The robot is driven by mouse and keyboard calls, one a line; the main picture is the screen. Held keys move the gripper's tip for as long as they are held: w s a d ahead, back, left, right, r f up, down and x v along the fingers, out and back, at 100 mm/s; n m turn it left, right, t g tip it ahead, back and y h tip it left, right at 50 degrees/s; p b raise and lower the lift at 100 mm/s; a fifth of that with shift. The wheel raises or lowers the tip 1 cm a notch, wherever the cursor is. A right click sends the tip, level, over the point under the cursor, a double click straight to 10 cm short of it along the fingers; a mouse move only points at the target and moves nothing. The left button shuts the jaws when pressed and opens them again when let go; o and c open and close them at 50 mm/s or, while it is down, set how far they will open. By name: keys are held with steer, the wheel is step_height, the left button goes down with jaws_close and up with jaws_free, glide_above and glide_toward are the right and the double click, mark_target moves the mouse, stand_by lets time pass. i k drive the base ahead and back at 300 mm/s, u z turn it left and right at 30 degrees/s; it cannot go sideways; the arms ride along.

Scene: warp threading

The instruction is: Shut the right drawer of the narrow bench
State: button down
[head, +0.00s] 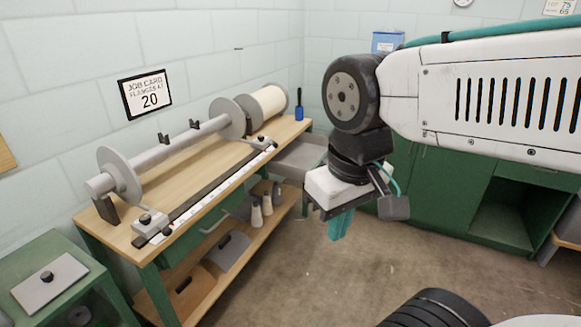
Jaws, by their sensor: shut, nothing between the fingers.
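The narrow bench (185,160) has a wooden top and a green frame and stands along the left wall. At its far right end a grey open-topped drawer (298,157) sticks out from under the top, pulled out. Its front end is partly hidden behind my arm, so its handle is not visible. The green left drawer front (190,238) looks flush with the bench. My gripper (338,235) has teal fingers that point down, shut and empty. In the picture it hangs to the right of and lower than the drawer; I cannot tell the exact gap.
A spool shaft with discs (170,152) and a ruled rail (205,195) lie on the bench. White cones (262,207) and bins (228,250) sit on its lower shelf. Green cabinets (440,190) stand at the back. The floor (300,270) in front is clear.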

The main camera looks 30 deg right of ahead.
mark_target(304, 154)
steer(key=u, duration=0.15)
steer(key=i, duration=1)
steer(key=z, duration=1.5)
